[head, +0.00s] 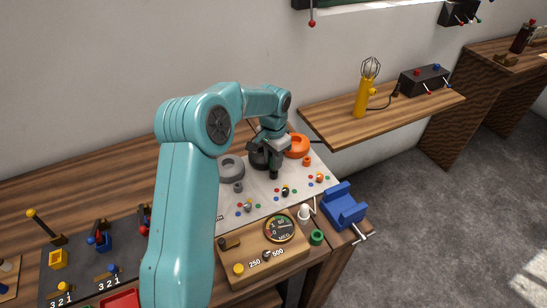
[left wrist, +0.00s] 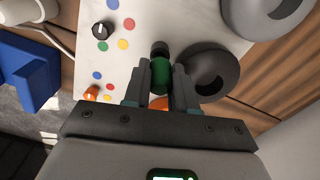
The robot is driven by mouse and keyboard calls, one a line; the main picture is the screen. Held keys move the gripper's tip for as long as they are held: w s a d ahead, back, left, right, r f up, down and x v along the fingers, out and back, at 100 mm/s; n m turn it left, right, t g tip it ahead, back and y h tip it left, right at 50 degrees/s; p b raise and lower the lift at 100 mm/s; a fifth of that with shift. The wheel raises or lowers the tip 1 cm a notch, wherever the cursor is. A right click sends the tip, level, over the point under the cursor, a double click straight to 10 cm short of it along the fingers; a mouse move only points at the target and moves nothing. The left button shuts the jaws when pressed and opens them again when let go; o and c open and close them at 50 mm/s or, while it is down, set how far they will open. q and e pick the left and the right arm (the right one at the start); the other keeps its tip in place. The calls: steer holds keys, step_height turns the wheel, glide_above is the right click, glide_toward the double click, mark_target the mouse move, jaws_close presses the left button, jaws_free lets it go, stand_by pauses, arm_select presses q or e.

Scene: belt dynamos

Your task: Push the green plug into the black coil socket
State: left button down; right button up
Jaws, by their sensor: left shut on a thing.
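My left gripper (head: 270,160) points down over the panel beside the black coil (head: 258,158). In the left wrist view its fingers (left wrist: 160,78) are shut on the green plug (left wrist: 159,82). The black coil socket (left wrist: 160,48) shows just past the plug's end, in line with it. I cannot tell whether the plug's tip has entered the socket. The black coil (left wrist: 213,72) lies right beside the fingers. In the head view the gripper hides the plug, and the dark socket (head: 274,175) shows below it. My right gripper is not in view.
A grey coil (head: 231,167) and an orange coil (head: 297,146) flank the black one on the light panel (head: 268,204). A wooden meter box (head: 262,250), a green ring (head: 317,237) and a blue vise (head: 344,205) stand in front. A shelf (head: 400,118) lies to the right.

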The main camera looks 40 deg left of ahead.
arm_select(q)
steer(key=shift+f+b, duration=0.8)
steer(key=shift+f, duration=0.45)
steer(key=c, duration=0.8)
jaws_free()
steer(key=shift+r, duration=0.1)
steer(key=shift+a, duration=0.1)
steer(key=shift+r, duration=0.1)
